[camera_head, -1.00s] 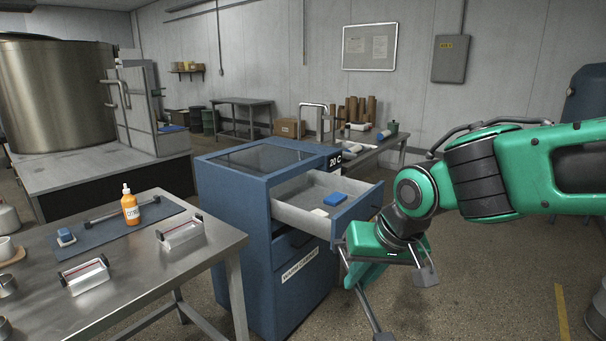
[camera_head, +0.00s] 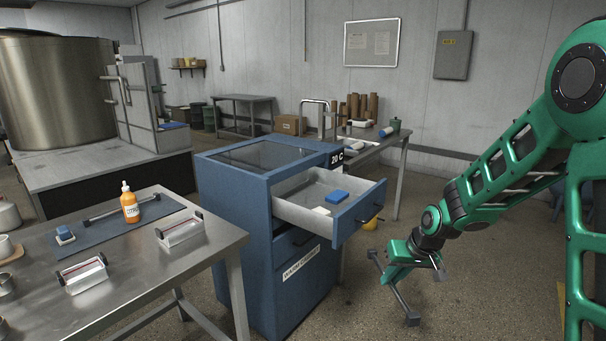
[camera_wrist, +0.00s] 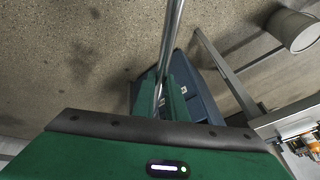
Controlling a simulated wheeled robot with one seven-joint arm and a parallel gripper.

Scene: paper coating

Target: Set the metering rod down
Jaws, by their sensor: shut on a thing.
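My gripper (camera_head: 392,276) is shut on a metering rod (camera_head: 404,305), a thin metal bar with dark ends. It holds the rod tilted in the air, to the right of the blue cabinet and low beside its open drawer. In the wrist view the shiny rod (camera_wrist: 171,40) runs from the top edge down to the green jaws (camera_wrist: 172,88). A similar rod (camera_head: 104,213) with dark ends lies on the dark blue mat (camera_head: 88,235) on the steel table at left.
The blue cabinet (camera_head: 240,215) has its top drawer (camera_head: 355,217) pulled out, holding a blue block (camera_head: 337,196) and a white block (camera_head: 321,211). The steel table (camera_head: 140,283) carries an orange bottle (camera_head: 130,207) and two metal applicators (camera_head: 82,275) (camera_head: 180,232). Floor around my gripper is clear.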

